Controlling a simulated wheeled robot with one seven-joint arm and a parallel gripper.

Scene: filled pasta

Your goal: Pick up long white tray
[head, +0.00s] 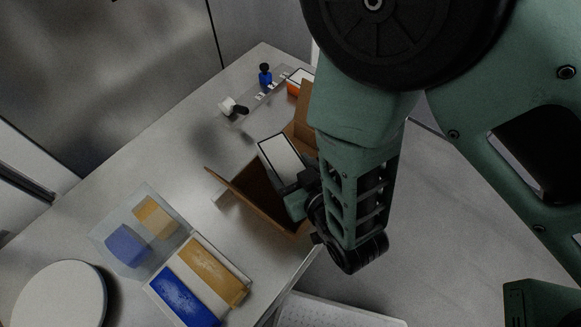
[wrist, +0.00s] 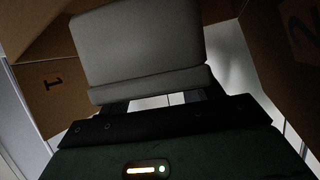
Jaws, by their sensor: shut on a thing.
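A long white tray (head: 283,156), pale with a dark rim, stands tilted at the open cardboard box. In the wrist view the tray (wrist: 137,48) looks grey and fills the upper middle, with a ledge along its near edge. My gripper (head: 300,188) is at the tray's lower right end in the head view. It is shut on the tray; the fingers (wrist: 155,102) show in the wrist view just under its near edge. My arm and the box hide the tray's lower part.
The cardboard box (head: 237,181) has raised flaps; flaps marked 1 (wrist: 52,82) and 2 (wrist: 301,35) flank the tray. A clear container (head: 181,222), blue and yellow blocks, a white round thing (head: 62,296) and small bottles (head: 265,75) share the table.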

